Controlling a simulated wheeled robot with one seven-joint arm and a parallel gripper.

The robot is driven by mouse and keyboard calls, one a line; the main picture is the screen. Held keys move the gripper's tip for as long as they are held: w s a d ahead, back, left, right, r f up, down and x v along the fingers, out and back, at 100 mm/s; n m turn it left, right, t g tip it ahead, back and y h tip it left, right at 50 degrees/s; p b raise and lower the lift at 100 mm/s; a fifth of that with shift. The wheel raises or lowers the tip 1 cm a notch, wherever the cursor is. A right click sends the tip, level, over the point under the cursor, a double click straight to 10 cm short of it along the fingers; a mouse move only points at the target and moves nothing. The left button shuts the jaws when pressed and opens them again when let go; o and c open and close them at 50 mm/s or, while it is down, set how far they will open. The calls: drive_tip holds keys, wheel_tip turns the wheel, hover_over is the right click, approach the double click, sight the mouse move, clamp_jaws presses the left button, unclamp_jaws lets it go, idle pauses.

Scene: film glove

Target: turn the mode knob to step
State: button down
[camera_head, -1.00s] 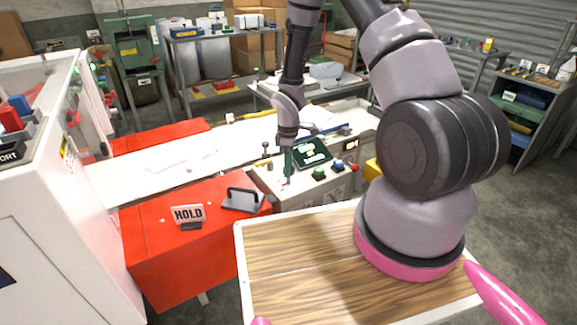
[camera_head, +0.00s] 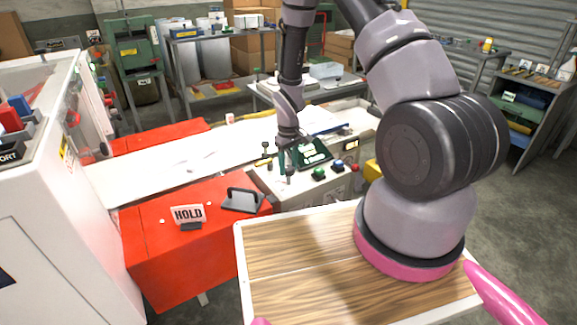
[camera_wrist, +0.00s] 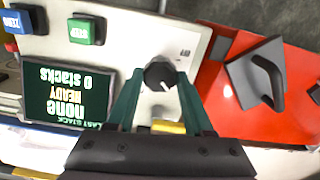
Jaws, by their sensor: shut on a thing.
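The mode knob (camera_wrist: 160,74) is dark and round with a white pointer mark, on the pale control panel (camera_wrist: 120,50). My gripper (camera_wrist: 161,78) has its two green fingers on either side of the knob and is shut on it. The pointer mark faces the lower part of the wrist view. In the head view my gripper (camera_head: 287,172) reaches down to the panel top, with the knob (camera_head: 289,178) at its fingertips. The labels around the knob are too small to read.
Beside the knob are a screen (camera_wrist: 68,95) reading "READY", a green STEP button (camera_wrist: 86,29) and a blue ZERO button (camera_wrist: 14,20). A red table (camera_head: 150,235) with a HOLD sign (camera_head: 188,214) and a grey handled plate (camera_head: 242,201) stands left of the panel.

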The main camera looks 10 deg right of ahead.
sight(289, 167)
drive_tip(key=shift+m, duration=0.3)
drive_tip(key=shift+c, duration=1.4)
unclamp_jaws()
drive_tip(key=shift+r, duration=0.15)
wheel_tip(289, 167, up, 11)
drive_tip(key=shift+f, duration=0.2)
drive_tip(key=shift+r, duration=0.1)
